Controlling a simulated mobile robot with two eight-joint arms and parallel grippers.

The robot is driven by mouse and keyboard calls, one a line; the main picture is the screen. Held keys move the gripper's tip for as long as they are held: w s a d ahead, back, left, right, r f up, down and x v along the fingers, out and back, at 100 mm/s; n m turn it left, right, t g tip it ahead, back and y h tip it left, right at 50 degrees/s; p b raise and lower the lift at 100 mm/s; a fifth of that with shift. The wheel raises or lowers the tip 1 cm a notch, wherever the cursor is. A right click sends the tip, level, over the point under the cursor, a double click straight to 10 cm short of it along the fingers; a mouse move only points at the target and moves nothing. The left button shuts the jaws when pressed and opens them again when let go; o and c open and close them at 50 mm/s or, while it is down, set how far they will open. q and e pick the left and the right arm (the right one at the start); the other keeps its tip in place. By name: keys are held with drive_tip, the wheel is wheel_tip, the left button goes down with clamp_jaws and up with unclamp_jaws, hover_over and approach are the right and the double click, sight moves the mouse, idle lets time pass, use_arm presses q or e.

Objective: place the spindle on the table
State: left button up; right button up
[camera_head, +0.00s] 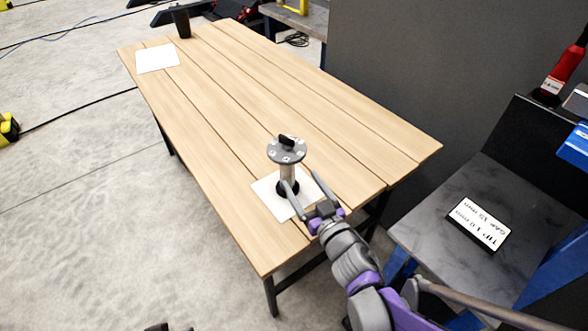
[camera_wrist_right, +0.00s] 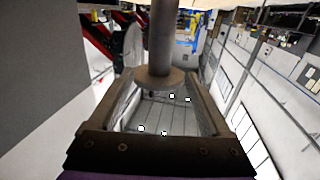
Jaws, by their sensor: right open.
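The spindle (camera_head: 286,151) stands upright on a white sheet (camera_head: 270,199) at the near end of the wooden table (camera_head: 232,110). It has a grey disc with bolt heads, a dark piece on top, a pale shaft and a black foot. My right gripper (camera_head: 299,180) is open beside the spindle's shaft, low over the sheet; one finger crosses in front of the shaft. In the right wrist view, the spindle's shaft and collar (camera_wrist_right: 158,79) show between the spread fingers (camera_wrist_right: 157,110). I cannot tell whether they touch. My left gripper is not recognisable in view.
A second white sheet (camera_head: 158,59) and a dark cup (camera_head: 181,22) are at the table's far end. The middle of the table is clear. A dark stand with a labelled plate (camera_head: 479,223) is at the right. A grey wall (camera_head: 410,75) runs behind the table's right side.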

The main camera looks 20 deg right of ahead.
drive_tip(key=s+d+f+m+g+h, duration=0.45)
drive_tip(key=s+d+f+g, duration=0.2)
drive_tip(key=s, duration=0.25)
drive_tip(key=s+a+f+n+g+y, duration=0.1)
drive_tip(key=s+a+f+g, duration=0.1)
drive_tip(key=s, duration=0.4)
drive_tip(key=s+a+f+n+g, duration=0.1)
drive_tip(key=s+a+f+g, duration=0.2)
drive_tip(key=s, duration=0.3)
drive_tip(key=shift+s+a+f+n+g+y, duration=0.15)
drive_tip(key=shift+a+f+n+g+y, duration=0.15)
drive_tip(key=shift+g, duration=0.45)
